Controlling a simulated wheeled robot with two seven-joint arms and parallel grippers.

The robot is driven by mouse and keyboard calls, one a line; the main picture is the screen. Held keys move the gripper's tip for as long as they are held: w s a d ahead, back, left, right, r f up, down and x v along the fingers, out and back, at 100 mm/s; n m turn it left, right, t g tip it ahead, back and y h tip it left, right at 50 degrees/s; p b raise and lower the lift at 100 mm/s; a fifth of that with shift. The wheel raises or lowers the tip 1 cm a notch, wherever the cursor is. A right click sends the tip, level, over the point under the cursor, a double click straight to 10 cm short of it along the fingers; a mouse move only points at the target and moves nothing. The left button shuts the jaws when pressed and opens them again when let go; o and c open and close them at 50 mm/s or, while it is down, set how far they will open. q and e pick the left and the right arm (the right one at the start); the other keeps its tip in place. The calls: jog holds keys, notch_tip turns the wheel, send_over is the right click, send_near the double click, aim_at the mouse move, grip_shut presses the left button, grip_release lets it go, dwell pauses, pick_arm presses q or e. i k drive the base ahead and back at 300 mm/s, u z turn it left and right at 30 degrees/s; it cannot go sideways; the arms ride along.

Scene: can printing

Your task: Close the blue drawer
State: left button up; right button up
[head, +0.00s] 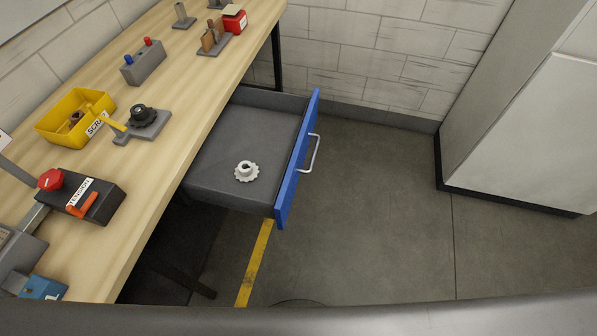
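The drawer with the blue front (297,165) is pulled open from under the wooden workbench and sticks out to the right. Its dark grey bare floor (262,130) is visible. A pale metal handle (313,153) is on the outer side of the blue front. A white gear-like part (246,171) lies inside, towards the near end. Neither of my grippers is in this view.
The workbench (175,85) runs along the left. It bears a yellow scrap bin (75,118), a black box with red knob (81,196), a two-button grey box (143,62) and a black dial fixture (145,120). A pale cabinet (530,120) stands right. Floor between is clear.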

aim_at(271, 131)
jog(key=u, duration=2.25)
jog(key=k, duration=0.45)
jog(key=z, duration=0.9)
